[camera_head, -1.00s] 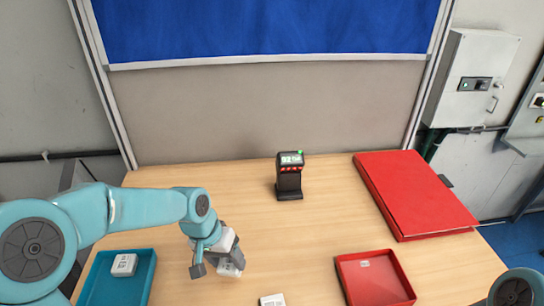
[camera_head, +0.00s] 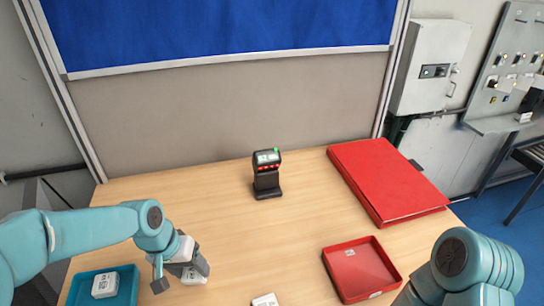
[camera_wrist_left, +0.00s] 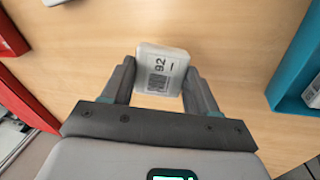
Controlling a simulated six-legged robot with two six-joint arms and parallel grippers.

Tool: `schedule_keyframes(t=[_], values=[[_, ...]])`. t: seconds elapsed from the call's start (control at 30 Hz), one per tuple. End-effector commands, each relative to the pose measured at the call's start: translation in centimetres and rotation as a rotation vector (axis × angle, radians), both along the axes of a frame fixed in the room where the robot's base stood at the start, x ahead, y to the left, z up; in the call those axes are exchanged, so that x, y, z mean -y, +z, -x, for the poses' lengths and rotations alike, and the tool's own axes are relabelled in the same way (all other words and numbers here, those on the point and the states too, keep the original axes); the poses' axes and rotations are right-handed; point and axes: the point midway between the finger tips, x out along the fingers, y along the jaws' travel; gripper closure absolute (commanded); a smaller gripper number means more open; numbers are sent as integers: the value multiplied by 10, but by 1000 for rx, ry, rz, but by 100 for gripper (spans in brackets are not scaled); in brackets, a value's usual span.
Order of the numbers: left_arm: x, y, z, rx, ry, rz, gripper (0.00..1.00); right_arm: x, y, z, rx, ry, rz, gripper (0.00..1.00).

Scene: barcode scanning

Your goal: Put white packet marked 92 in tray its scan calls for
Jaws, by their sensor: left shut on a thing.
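The white packet marked 92 (camera_wrist_left: 160,70) is between the fingers of my left gripper (camera_wrist_left: 158,85), its printed label facing the wrist camera. In the head view the left gripper (camera_head: 176,272) is shut on this packet (camera_head: 199,277), low over the table, right of the teal tray (camera_head: 126,295). The red tray (camera_head: 327,262) is at the right front. The scanner (camera_head: 267,182) stands upright at the back with a green light and lit screen; its text is too small to read. My right arm shows at lower right, its gripper out of view.
Another white packet (camera_head: 105,284) lies in the teal tray. One more packet (camera_head: 265,299) lies at the front edge of the view. A large red folder-like box (camera_head: 385,180) covers the back right. The table between scanner and trays is clear.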

Motion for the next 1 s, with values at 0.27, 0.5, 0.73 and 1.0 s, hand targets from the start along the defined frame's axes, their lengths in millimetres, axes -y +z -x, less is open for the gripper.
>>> schedule_keyframes(t=[0.27,0.5,0.73,1.0], values=[[-4,0,-1,0,3,0,77,0,0,0,0,0,0,0],[-5,0,0,1,4,0,77,0,0,0,0,0,0,0],[-4,0,-1,-9,3,-8,77,0,0,0,0,0,0,0],[-30,19,48,-78,-78,-90,77,0,0,0,0,0,0,0]])
